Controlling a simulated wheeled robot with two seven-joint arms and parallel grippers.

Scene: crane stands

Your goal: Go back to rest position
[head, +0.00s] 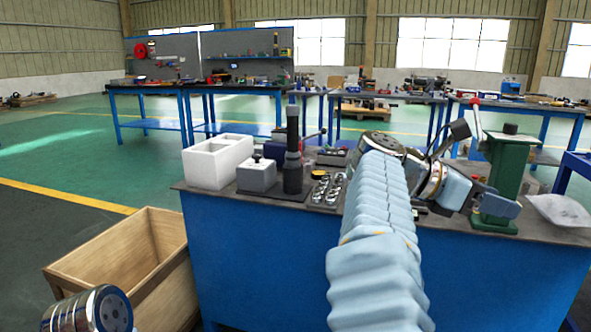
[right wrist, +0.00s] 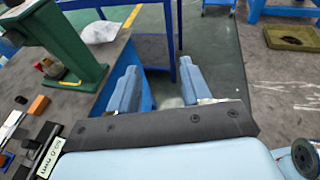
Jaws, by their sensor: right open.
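My right arm reaches forward over the blue workbench (head: 270,270). Its gripper (head: 500,207) is beside the base of a green press stand (head: 507,178), partly overlapping it in the head view. In the right wrist view the two blue fingers of the gripper (right wrist: 160,88) are spread apart with nothing between them. They point past the bench edge toward the floor. The green stand (right wrist: 62,40) is at the left there. I cannot tell whether the gripper touches the stand. My left gripper is out of view; only a metallic part of my left arm shows at the lower left.
A white divided box (head: 217,162), a grey block (head: 256,176), a dark column (head: 292,150) and shiny metal parts (head: 328,190) stand on the bench. A wooden crate (head: 120,262) is on the floor at left. A clear bag (head: 562,210) lies at right.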

